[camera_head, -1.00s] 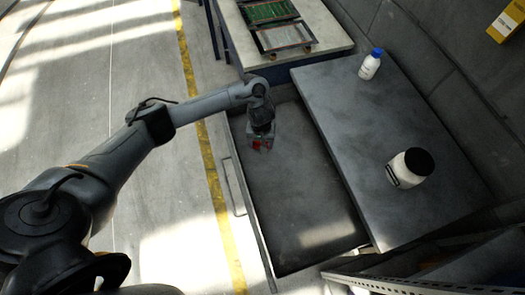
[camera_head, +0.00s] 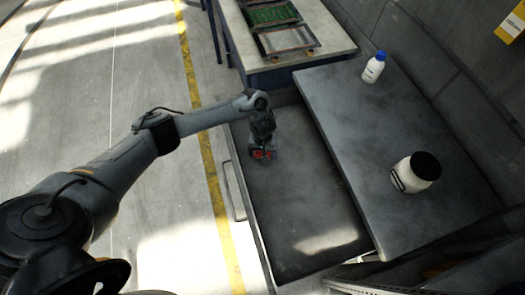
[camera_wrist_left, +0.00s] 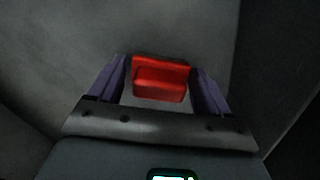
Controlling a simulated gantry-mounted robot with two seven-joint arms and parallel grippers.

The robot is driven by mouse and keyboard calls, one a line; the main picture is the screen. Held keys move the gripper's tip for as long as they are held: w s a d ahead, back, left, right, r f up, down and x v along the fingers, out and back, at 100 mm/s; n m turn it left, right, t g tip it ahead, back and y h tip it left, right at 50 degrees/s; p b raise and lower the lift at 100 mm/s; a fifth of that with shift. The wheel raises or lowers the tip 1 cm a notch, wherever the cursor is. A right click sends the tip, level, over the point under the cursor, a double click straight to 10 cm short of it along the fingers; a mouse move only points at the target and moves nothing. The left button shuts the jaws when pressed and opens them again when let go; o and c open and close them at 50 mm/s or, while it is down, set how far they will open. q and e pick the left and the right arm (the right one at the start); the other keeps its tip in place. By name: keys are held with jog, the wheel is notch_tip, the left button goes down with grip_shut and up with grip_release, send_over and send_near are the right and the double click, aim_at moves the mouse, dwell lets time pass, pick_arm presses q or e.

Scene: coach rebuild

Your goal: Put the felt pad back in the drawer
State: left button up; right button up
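A red block-like piece, which I take to be the felt pad (camera_head: 263,155), sits between the fingers of my left gripper (camera_head: 262,153). In the left wrist view the red pad (camera_wrist_left: 160,80) fills the space between the two purple-grey fingertips, and the gripper (camera_wrist_left: 160,82) appears shut on it. The open drawer (camera_head: 300,205) is a wide dark tray, pulled out to the left from under the grey top. My left gripper points down over the drawer's far end. Whether the pad touches the drawer floor is not clear. My right gripper is not in view.
The grey cabinet top (camera_head: 385,150) overhangs the drawer's right side. A white bottle with a blue cap (camera_head: 373,68) and a white jar with a black lid (camera_head: 414,173) stand on it. A bench (camera_head: 338,40) with framed panels stands beyond. The drawer's nearer floor is bare.

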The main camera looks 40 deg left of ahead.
pick_arm(q)
jog(key=shift+o, duration=1)
jog(key=shift+r, duration=0.1)
